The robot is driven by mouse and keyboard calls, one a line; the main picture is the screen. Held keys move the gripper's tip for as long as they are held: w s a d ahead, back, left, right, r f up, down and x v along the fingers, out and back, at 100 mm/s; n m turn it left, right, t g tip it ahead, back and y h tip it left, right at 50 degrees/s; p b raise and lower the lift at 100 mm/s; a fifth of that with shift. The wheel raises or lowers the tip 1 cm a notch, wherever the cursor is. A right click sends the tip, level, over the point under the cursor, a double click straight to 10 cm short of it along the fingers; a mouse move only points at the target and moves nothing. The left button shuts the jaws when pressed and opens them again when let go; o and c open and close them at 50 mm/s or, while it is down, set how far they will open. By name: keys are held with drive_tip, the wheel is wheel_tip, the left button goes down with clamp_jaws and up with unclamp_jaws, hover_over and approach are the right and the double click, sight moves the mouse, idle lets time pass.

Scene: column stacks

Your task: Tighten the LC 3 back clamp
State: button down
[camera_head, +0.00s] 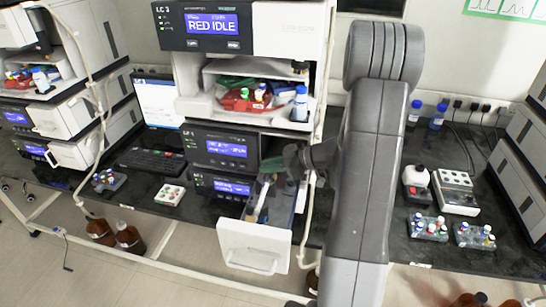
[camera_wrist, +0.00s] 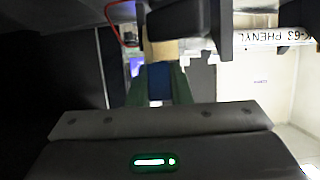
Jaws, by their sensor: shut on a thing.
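The LC 3 stack (camera_head: 212,27) shows "RED IDLE" on its top screen. Low in this stack, a white-fronted drawer (camera_head: 255,245) is pulled out, and a pale column (camera_head: 262,200) lies lengthwise in it. My gripper (camera_head: 270,166) reaches down into the back of the drawer from the right. In the wrist view its two greenish fingers (camera_wrist: 158,85) are closed in on a small part at the back clamp, with a pale piece (camera_wrist: 160,48) just beyond. The clamp's own shape is mostly hidden.
An open shelf (camera_head: 245,115) above the drawer holds bottles and a red tray. A pale tube (camera_head: 309,215) hangs close to my gripper on the right. Vial racks (camera_head: 428,228) and a white device (camera_head: 455,190) stand on the black bench at the right.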

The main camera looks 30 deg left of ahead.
drive_tip(key=shift+a+r+t+h+p, duration=0.25)
drive_tip(key=shift+a+t+h+p, duration=0.1)
drive_tip(key=shift+h+p, duration=0.4)
drive_tip(key=h, duration=0.2)
drive_tip(key=a+h, duration=0.1)
drive_tip(key=h, duration=0.1)
drive_tip(key=shift+s+f+t, duration=0.15)
drive_tip(key=shift+f+t, duration=0.2)
drive_tip(key=h, duration=0.2)
drive_tip(key=shift+a+f+t+h, duration=0.3)
drive_tip(key=shift+a+h, duration=0.05)
drive_tip(key=shift+a, duration=0.05)
drive_tip(key=shift+s+a+f+h, duration=0.15)
drive_tip(key=shift+f+h, duration=0.05)
drive_tip(key=shift+h, duration=0.5)
drive_tip(key=shift+f+t+h, duration=0.1)
drive_tip(key=shift+t+h, duration=0.2)
drive_tip(key=c, duration=1.3)
unclamp_jaws()
